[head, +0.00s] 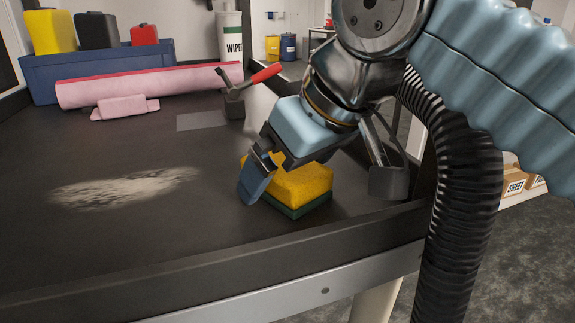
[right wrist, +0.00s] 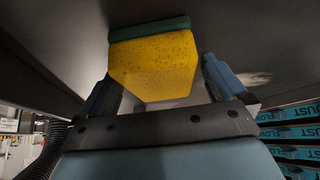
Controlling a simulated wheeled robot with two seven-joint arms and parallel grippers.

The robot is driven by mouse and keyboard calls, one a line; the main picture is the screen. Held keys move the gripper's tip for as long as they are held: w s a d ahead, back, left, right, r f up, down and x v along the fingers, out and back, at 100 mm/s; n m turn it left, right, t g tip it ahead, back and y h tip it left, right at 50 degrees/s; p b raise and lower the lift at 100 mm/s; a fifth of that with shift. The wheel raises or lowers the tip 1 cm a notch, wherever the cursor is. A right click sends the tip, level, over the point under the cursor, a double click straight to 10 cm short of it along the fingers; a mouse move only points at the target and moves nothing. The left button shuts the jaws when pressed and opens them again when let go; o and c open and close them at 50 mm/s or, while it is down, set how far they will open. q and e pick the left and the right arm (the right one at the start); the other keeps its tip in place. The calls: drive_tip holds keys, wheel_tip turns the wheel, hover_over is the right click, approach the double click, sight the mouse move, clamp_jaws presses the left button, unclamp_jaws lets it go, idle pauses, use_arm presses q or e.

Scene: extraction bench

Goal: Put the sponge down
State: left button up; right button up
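The sponge (head: 300,184) is a yellow block with a dark green scouring layer underneath. It rests green side down on the dark bench top (head: 150,222) near the front right edge. My right gripper (head: 262,182) is at the sponge, its blue fingers pointing down; one finger shows on the sponge's left and the far one is hidden. In the right wrist view the sponge (right wrist: 155,65) lies ahead of the two spread fingers (right wrist: 162,82), with a visible gap on the right side. The right gripper looks open. My left gripper is not in view.
A pale dusty patch (head: 122,187) lies on the bench at left. A red-handled clamp (head: 235,105) stands behind the sponge, and a rolled pink cloth (head: 150,85) and blue bin (head: 45,75) lie at the back. The middle of the bench is clear.

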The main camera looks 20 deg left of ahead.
drive_tip(key=shift+r, duration=0.35)
drive_tip(key=v, duration=1.1)
drive_tip(key=shift+s+d+r, duration=0.2)
